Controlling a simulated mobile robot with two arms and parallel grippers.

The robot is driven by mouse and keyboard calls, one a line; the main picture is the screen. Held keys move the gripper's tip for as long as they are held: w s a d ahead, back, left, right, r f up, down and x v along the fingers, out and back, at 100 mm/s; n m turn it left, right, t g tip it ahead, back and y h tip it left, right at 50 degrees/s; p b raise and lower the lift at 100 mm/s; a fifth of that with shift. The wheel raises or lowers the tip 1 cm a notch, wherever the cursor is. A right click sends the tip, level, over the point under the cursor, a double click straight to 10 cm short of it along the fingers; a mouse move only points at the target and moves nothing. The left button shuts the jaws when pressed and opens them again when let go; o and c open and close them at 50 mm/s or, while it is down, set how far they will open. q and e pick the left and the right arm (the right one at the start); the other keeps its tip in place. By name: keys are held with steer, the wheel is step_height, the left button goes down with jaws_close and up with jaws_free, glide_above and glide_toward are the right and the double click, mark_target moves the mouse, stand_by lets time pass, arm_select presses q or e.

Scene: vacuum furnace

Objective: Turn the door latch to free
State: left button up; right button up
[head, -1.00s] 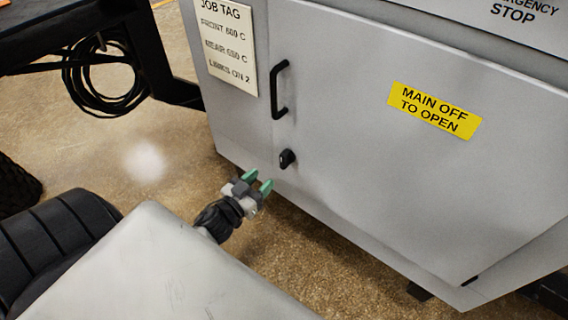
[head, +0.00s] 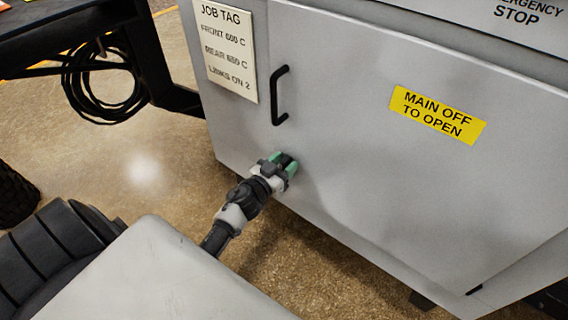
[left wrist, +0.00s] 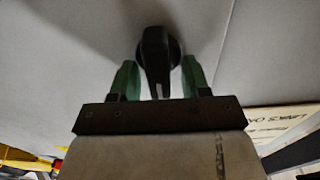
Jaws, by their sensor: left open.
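The door latch is a small black knob (left wrist: 155,50) on the grey cabinet door (head: 360,170), below the black door handle. In the left wrist view it stands between the two green fingertips of my left gripper (left wrist: 160,80), with a gap on each side. In the head view my left gripper (head: 284,164) is at the door over the latch and mostly hides it. The gripper is open. My right gripper is not in view.
A black bar handle (head: 280,95) stands out from the door above the latch. A job tag (head: 229,48) is left of it, and a yellow "MAIN OFF TO OPEN" label (head: 438,115) is to the right. A coiled black cable (head: 103,85) hangs at the upper left.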

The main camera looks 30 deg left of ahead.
arm_select(q)
jaws_close()
steer(key=shift+m, duration=0.3)
steer(key=m, duration=0.3)
steer(key=shift+d+m, duration=0.3)
steer(key=m, duration=0.2)
steer(key=shift+d+f+m, duration=0.15)
steer(key=shift+m, duration=0.15)
steer(key=shift+s+d+f+m+b, duration=0.1)
steer(key=shift+f+m+b, duration=0.2)
steer(key=shift+m, duration=1.3)
steer(key=shift+w+d+f+m+b, duration=0.15)
steer(key=shift+m+b, duration=0.3)
steer(key=shift+m, duration=1.15)
steer(key=shift+s+d+f+m+b, duration=0.15)
steer(key=shift+m+b, duration=0.2)
steer(key=shift+m, duration=1.25)
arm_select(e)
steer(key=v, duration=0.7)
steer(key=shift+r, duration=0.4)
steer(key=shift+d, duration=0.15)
